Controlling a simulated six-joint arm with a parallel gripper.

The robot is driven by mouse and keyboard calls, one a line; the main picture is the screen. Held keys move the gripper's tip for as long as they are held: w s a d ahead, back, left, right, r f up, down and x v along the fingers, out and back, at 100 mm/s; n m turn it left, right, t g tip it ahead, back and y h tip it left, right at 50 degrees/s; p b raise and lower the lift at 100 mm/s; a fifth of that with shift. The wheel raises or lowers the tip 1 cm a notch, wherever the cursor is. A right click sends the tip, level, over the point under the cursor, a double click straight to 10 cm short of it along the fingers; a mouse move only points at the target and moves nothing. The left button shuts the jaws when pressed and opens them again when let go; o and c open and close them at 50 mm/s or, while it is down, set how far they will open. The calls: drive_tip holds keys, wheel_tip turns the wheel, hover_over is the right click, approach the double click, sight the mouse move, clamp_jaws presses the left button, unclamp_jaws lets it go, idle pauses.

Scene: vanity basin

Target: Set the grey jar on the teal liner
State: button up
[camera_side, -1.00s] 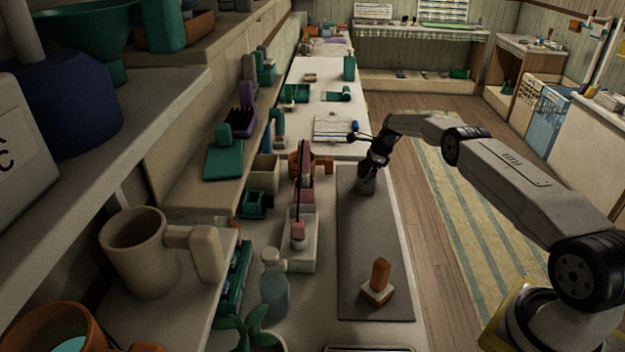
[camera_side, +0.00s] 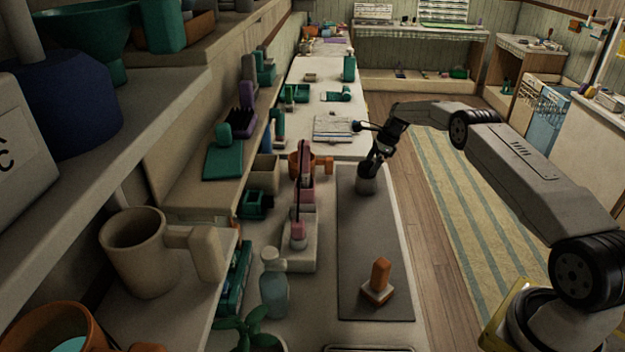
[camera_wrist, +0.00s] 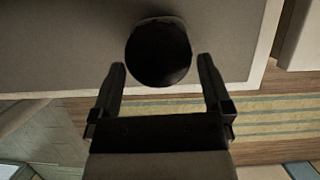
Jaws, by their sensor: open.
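The grey jar (camera_side: 366,184) stands upright on a long grey mat (camera_side: 362,240), near the mat's far end. My gripper (camera_side: 374,168) is open at the top of the jar, tilted down from the right. In the wrist view the jar's dark round top (camera_wrist: 158,52) lies between my two fingertips (camera_wrist: 161,66), with a gap visible on both sides. How deep the fingers reach around it is hard to tell. I cannot pick out a teal liner with certainty; the mat under the jar looks grey.
An orange block on a pale base (camera_side: 378,282) stands on the mat's near end. A pale holder with pink parts (camera_side: 298,245), a clear bottle (camera_side: 273,285) and an orange mug (camera_side: 300,163) line the mat's left side. The mat's middle is clear.

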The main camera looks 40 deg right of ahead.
drive_tip(key=shift+v, duration=1.85)
drive_tip(key=shift+a+r, duration=0.1)
drive_tip(key=shift+a+r, duration=0.1)
drive_tip(key=shift+a, duration=0.1)
drive_tip(key=s+a+r+n+h, duration=0.1)
drive_tip(key=s+a+r+n, duration=0.2)
drive_tip(key=a+n, duration=0.25)
drive_tip(key=s+a+r+n+g, duration=0.1)
drive_tip(key=s+a+r+n, duration=0.2)
drive_tip(key=a, duration=0.4)
drive_tip(key=s+a+r+n+h, duration=0.1)
drive_tip(key=s+a+r+n, duration=0.15)
drive_tip(key=a+n, duration=0.35)
drive_tip(key=s+a+n, duration=0.6)
drive_tip(key=s, duration=0.4)
drive_tip(key=s+a+n+h, duration=0.1)
drive_tip(key=s+a+n, duration=0.5)
drive_tip(key=s, duration=0.5)
drive_tip(key=shift+t, duration=0.3)
drive_tip(key=shift+w+f, duration=0.1)
